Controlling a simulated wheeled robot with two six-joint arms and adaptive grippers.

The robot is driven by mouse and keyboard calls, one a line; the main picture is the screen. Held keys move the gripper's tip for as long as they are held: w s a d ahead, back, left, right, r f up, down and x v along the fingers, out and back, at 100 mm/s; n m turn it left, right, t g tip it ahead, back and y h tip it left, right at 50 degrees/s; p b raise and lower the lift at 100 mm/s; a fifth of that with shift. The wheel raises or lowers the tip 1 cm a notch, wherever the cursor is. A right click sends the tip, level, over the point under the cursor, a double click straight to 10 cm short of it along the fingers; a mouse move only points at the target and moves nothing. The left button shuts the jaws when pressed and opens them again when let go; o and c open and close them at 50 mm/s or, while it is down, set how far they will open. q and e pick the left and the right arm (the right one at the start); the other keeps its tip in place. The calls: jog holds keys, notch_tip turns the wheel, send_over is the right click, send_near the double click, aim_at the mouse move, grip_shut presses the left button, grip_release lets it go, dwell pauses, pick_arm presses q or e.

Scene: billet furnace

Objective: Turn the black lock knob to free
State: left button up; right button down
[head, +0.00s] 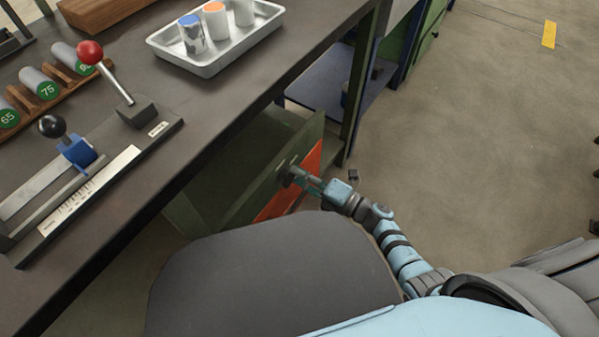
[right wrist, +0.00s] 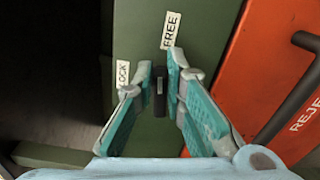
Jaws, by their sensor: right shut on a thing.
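The black lock knob (right wrist: 159,92) is a narrow dark bar on a dark green panel (right wrist: 205,22) in the right wrist view. It stands nearly upright in that picture, with a pale mark on it. A white LOCK label (right wrist: 122,74) is to its upper left, and a white FREE label (right wrist: 171,30) is just above it, slightly right. My right gripper (right wrist: 161,75) has its teal fingers on either side of the knob and is shut on it. In the head view the right gripper (head: 290,174) reaches the green front below the bench; the knob is hard to make out there. My left gripper is out of view.
An orange panel (right wrist: 262,62) with a black bar handle (right wrist: 290,103) and partly visible lettering is right of the knob. The dark bench (head: 215,110) above carries a metal tray (head: 215,68), a red-ball lever (head: 90,52) and a black-ball slider (head: 52,126).

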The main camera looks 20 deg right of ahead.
jog(key=shift+f+m, duration=0.25)
jog(key=shift+m, duration=0.75)
jog(key=c, duration=1.6)
grip_release()
jog(key=shift+c, duration=0.2)
jog(key=v, duration=1.2)
